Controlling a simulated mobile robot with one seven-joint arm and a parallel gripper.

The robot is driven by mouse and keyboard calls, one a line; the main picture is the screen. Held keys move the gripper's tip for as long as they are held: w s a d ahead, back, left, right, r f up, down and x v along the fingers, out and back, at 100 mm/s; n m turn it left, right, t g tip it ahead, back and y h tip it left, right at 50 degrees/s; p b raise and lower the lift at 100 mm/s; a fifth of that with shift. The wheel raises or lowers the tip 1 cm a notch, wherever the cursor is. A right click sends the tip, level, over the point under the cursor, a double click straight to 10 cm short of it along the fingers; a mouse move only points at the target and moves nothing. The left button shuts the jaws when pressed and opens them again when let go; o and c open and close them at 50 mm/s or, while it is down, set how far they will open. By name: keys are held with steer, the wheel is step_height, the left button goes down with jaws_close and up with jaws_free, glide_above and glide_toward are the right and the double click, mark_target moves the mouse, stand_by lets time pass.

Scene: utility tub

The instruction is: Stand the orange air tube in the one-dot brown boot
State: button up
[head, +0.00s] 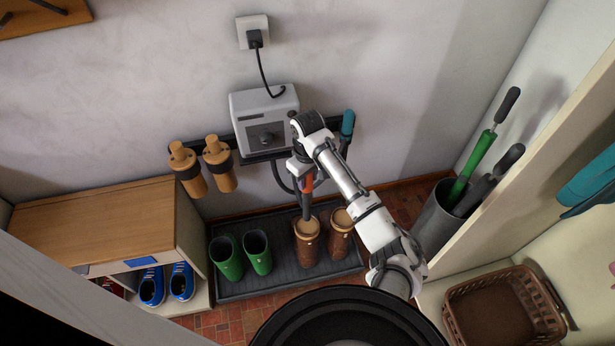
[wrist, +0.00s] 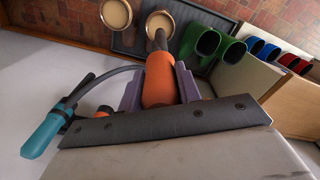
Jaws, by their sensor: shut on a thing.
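My gripper (head: 302,172) is shut on the orange air tube (head: 309,184). In the wrist view the orange tube (wrist: 158,80) sits between the two fingers of my gripper (wrist: 160,88), its dark nozzle pointing away from me. In the head view the nozzle points down at the left brown boot (head: 306,244), its tip at or just over that boot's opening; I cannot tell if it is inside. The right brown boot (head: 341,232) stands beside it. Both openings also show in the wrist view. No dots can be made out on either boot.
Green boots (head: 228,258) stand left on the dark tray (head: 285,284). The grey dryer box (head: 265,112) hangs on the wall above, with a teal tube (head: 347,124) to its right and wooden-coloured holders (head: 220,165) to its left. A shoe bench (head: 100,225) stands left, a grey bin (head: 437,225) right.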

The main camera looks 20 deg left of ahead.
mark_target(308, 196)
step_height(308, 196, down, 4)
steer(key=b, duration=0.3)
steer(key=shift+f+b, duration=4.7)
steer(key=shift+f, duration=4.95)
steer(key=o, duration=1.1)
step_height(308, 196, up, 14)
steer(key=shift+f+p, duration=0.1)
steer(key=shift+p, duration=0.35)
